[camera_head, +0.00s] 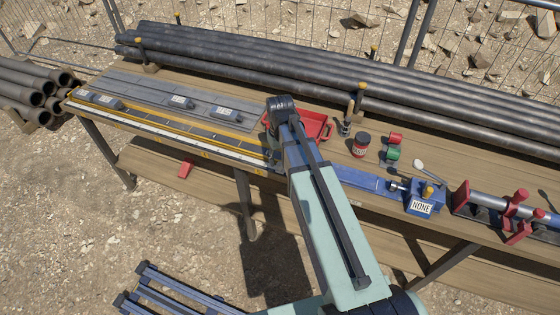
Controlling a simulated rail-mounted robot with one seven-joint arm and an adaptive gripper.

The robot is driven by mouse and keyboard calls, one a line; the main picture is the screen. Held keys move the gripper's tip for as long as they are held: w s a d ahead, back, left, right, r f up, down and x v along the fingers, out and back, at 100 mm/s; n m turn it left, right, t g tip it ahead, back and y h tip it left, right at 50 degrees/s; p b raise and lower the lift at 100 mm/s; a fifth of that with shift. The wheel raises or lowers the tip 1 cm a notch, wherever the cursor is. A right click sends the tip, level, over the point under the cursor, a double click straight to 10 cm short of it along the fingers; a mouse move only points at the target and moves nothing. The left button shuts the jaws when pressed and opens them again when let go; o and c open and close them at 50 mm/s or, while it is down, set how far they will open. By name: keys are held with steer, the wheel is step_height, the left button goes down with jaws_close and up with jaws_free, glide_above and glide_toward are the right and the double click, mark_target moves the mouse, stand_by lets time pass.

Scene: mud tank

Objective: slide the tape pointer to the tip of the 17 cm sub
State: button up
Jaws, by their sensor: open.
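A yellow-edged tape rail (160,128) with a pale scale runs along the front left edge of the bench. A small red piece (185,168) shows just below that edge; it may be the tape pointer, but I cannot tell whether it is joined to the rail. Three grey blocks with white labels, at the left (105,100), middle (180,102) and right (223,113), sit on the grey plate behind the rail; I cannot read which is 17 cm. My gripper (271,153) is open, mostly hidden by my arm, near the rail's right end, well right of the red piece.
A red tray (315,125) lies partly behind my arm. A dark jar (361,145), red and green cans, a blue unit marked NONE (422,206) and a red clamp (515,206) stand to the right. Long dark pipes (300,70) line the back.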

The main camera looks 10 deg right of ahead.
mark_target(280, 164)
steer(key=shift+f+p, duration=0.3)
steer(key=shift+f, duration=1.25)
jaws_close()
